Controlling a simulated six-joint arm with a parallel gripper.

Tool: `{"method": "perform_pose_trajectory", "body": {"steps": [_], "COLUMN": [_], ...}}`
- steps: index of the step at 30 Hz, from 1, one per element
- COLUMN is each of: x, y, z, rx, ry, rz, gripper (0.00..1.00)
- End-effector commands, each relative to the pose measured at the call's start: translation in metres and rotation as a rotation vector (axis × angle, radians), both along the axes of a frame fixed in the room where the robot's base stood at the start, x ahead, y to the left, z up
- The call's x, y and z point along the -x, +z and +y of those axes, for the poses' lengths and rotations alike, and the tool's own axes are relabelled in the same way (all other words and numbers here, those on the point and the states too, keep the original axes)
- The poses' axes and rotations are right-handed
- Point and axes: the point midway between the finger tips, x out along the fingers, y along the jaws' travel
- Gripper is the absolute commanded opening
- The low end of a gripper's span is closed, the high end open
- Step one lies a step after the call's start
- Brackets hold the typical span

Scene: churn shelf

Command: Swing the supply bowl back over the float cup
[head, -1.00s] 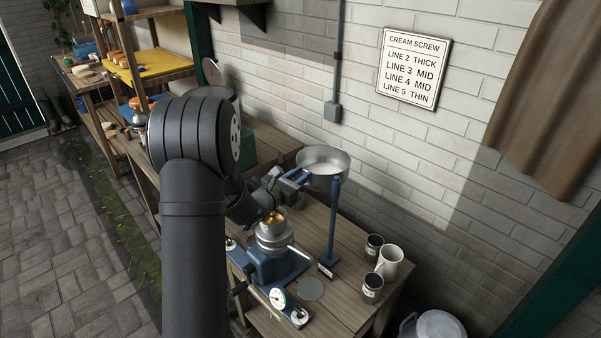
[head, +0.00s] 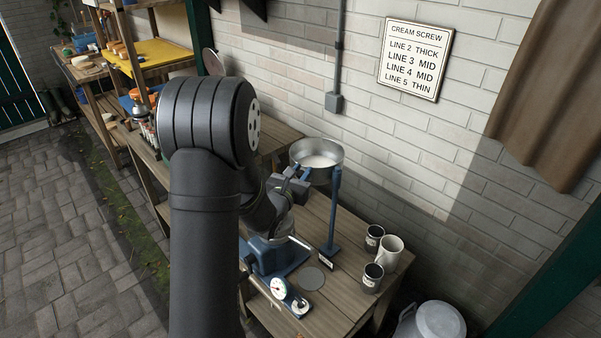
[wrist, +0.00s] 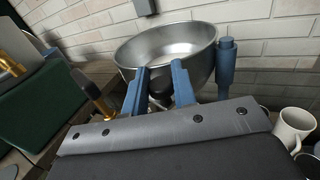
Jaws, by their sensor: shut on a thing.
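The supply bowl (head: 317,158) is a round metal bowl with white liquid in it. It sits at the top of a blue post (head: 333,215) on the wooden bench. My gripper (head: 293,178) is shut at the bowl's left side. The post's top (wrist: 226,60) shows just right of the bowl there. The float cup, on the blue-based separator (head: 272,254), is hidden behind my arm.
Two dark cups (head: 373,277) and a white mug (head: 390,252) stand right of the post. A gauge (head: 279,288) and a grey disc (head: 311,279) are at the bench's front. The brick wall (head: 400,130) is close behind the bowl. A sign (head: 418,58) hangs there.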

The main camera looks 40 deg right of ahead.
Motion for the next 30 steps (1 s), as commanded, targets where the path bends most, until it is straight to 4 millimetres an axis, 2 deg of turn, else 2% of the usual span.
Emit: {"method": "perform_pose_trajectory", "body": {"steps": [3, 4, 6, 15, 19, 23, 30], "x": [0.0, 0.0, 0.0, 0.0, 0.003, 0.012, 0.034], "y": [0.001, 0.001, 0.001, 0.0, 0.001, 0.001, 0.0], "z": [0.0, -0.001, -0.001, 0.001, 0.01, 0.031, 0.087], "rx": [0.002, 0.002, 0.002, 0.001, 0.001, 0.0, -0.001], "ry": [-0.002, -0.002, -0.002, -0.001, 0.0, 0.001, 0.002], "rz": [-0.001, -0.001, -0.001, 0.0, -0.001, 0.0, 0.001], "gripper": [0.0, 0.31, 0.45, 0.45, 0.45, 0.45, 0.45]}}
